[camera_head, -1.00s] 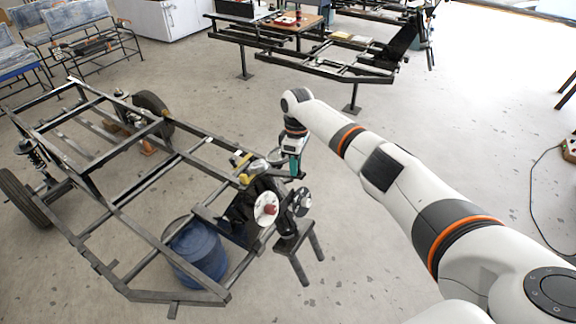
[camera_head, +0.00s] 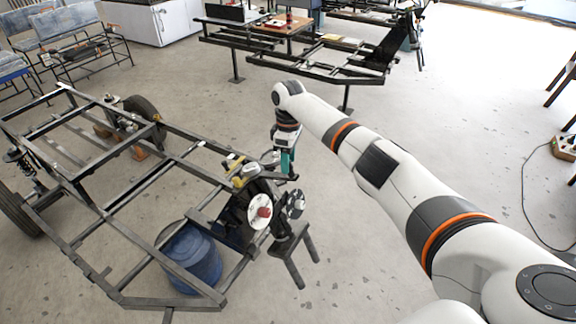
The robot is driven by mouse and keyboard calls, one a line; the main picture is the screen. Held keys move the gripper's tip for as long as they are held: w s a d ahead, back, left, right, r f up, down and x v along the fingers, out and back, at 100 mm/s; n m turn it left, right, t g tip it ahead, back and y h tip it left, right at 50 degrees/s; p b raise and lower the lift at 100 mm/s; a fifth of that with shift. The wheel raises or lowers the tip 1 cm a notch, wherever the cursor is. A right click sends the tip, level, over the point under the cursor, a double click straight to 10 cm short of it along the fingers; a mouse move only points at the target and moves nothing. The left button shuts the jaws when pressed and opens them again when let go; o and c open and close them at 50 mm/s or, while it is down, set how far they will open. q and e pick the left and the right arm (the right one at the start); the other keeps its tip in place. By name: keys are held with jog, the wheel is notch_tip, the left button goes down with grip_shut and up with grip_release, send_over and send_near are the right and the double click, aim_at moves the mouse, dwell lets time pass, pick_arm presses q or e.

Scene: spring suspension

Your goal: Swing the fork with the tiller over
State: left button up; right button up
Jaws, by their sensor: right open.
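The fork with its hub (camera_head: 259,211) stands at the right side of the black tube frame (camera_head: 160,190). It shows a pale round disc with a red centre, and a second dark disc beside it. Yellow and grey parts (camera_head: 240,172) lie at its top; I cannot tell which of them is the tiller. My right gripper (camera_head: 287,165) points down at the top of the fork, close to these parts. Its fingertips are small and partly hidden; it is open, and I cannot tell whether it touches anything. My left gripper does not show.
A blue drum (camera_head: 191,256) stands under the frame's front corner. A dark stand (camera_head: 292,254) is below the hub. Another frame (camera_head: 310,62) on posts stands behind, with a wooden-topped table. A cable (camera_head: 524,200) lies on the floor at right. Open floor lies between.

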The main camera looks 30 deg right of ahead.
notch_tip(320, 180, up, 10)
jog(key=b, duration=0.2)
jog(key=shift+w+d, duration=0.3)
jog(key=shift+w, duration=0.1)
jog(key=shift+f, duration=0.15)
